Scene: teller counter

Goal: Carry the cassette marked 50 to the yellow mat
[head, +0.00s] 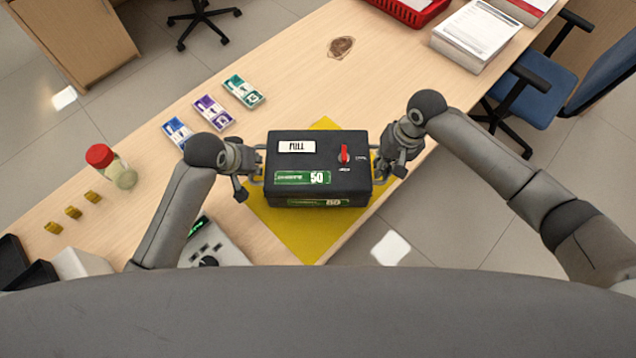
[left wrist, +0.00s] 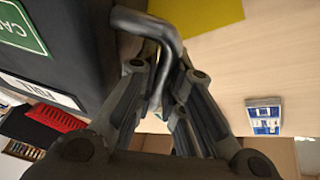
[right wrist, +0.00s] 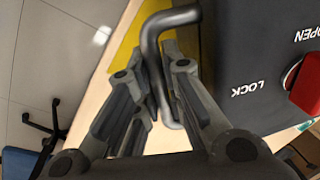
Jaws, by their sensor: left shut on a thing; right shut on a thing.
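The black cassette marked 50 (head: 330,170) has green labels and a red knob on its lid. In the head view it is level over the yellow mat (head: 290,228), which shows around its left, front and back edges. I cannot tell whether it touches the mat. My left gripper (head: 250,172) is shut on the cassette's left handle, a metal bar that shows in the left wrist view (left wrist: 165,40). My right gripper (head: 384,165) is shut on the right handle, which shows in the right wrist view (right wrist: 152,50). The cassette's underside is hidden.
Banknote bundles in blue (head: 178,132), purple (head: 213,112) and green (head: 243,91) lie left of the cassette. A red-lidded jar (head: 112,165) and a grey device (head: 213,246) stand further left and in front. Paper stacks (head: 476,35) lie at the far right.

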